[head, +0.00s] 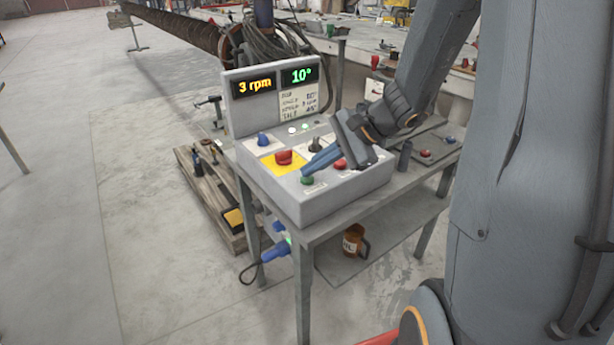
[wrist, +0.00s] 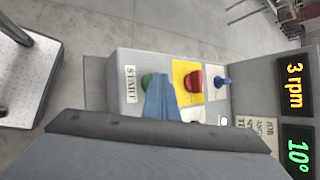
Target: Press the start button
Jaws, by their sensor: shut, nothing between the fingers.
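The green button (head: 307,181) sits at the near left corner of the grey control box. The box's displays (head: 270,81) read 3 rpm and 10°.
A red mushroom button (head: 283,157) on a yellow plate stands just behind the fingertips. A blue knob (head: 263,140), a black selector (head: 315,145) and another red button (head: 340,164) share the box. A mug (head: 353,241) stands on the lower shelf.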

